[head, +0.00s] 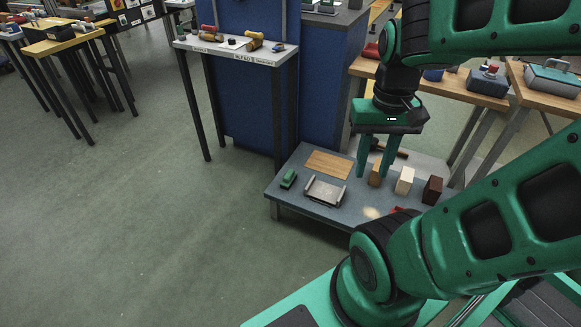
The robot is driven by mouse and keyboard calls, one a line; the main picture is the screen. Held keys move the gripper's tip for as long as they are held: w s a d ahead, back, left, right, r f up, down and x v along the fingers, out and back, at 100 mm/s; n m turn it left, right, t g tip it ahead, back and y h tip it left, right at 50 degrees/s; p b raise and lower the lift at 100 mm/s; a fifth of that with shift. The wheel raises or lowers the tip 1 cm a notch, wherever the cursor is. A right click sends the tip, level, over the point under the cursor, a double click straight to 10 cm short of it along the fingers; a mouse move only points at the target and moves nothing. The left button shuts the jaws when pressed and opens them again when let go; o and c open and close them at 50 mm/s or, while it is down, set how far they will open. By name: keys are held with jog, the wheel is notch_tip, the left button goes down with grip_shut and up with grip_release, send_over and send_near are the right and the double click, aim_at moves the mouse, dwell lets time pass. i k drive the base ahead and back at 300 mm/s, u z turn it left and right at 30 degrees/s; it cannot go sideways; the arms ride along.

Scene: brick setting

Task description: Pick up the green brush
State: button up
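A small green object (288,178), which looks like the green brush, lies at the left end of the low grey table (284,202). It is small in the head view, so its bristles cannot be made out. My gripper (373,176) points down over the back middle of the table, well to the right of the brush. Its two green fingers are apart. An orange-brown wooden block (376,172) shows between the fingertips; I cannot tell whether it stands between or behind them, and I see no clear grip on it.
A metal-edged tray (325,191) lies right of the brush, with a flat wooden board (328,164) behind. A pale block (404,180) and a dark brown block (432,190) stand right of my gripper. My arm covers the table's front right. The floor at left is clear.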

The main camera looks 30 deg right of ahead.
aim_at(288, 179)
jog(key=z, duration=0.2)
jog(key=i, duration=1.3)
jog(key=z, duration=0.2)
